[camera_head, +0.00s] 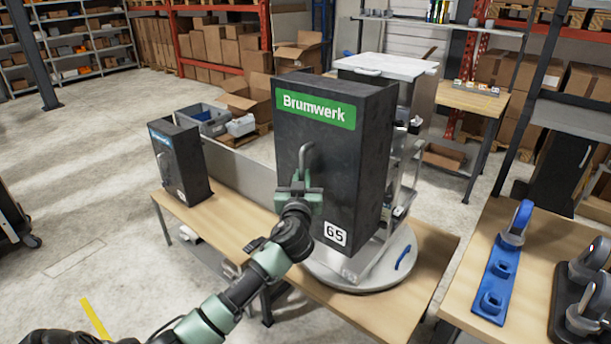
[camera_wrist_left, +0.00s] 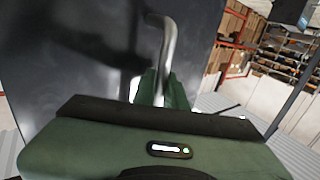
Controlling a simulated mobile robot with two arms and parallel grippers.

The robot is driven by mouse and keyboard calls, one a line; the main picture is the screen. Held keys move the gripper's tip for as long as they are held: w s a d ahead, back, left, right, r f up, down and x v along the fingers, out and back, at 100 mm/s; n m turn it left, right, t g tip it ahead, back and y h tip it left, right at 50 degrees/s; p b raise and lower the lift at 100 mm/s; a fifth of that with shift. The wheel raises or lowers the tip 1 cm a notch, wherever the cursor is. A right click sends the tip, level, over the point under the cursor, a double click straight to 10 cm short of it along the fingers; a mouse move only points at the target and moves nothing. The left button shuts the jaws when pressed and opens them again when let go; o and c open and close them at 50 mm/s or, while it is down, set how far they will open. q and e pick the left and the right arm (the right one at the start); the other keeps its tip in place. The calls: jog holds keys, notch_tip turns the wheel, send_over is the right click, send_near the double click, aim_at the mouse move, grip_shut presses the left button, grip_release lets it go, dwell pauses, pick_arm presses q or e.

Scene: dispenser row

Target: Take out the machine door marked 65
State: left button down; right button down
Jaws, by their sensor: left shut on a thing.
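The machine door marked 65 (camera_head: 322,195) is a tall black block with a green Brumwerk label and a white 65 tag at its lower right. A grey metal handle (camera_head: 306,160) stands on its front face. My left gripper (camera_head: 300,190) is shut on the lower part of this handle. In the left wrist view the handle (camera_wrist_left: 168,45) rises from between the green fingers (camera_wrist_left: 158,90), with the dark door face (camera_wrist_left: 70,55) behind. The door stands in front of the machine's clear-walled body (camera_head: 403,165); whether they touch is hidden. My right gripper is not in view.
The machine sits on a round grey turntable (camera_head: 345,270) with a blue handle, on a wooden table (camera_head: 235,225). A smaller black unit (camera_head: 178,160) stands at the left. A right-hand table (camera_head: 540,245) holds a blue holder (camera_head: 497,280) and metal parts.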

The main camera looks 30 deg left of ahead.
pick_arm(q)
jog(key=s, duration=0.6)
jog(key=shift+s+a+r+p, duration=0.25)
jog(key=shift+r+p, duration=0.05)
jog(key=shift+r, duration=0.05)
dwell(0.7)
jog(key=shift+s, duration=0.1)
dwell(0.4)
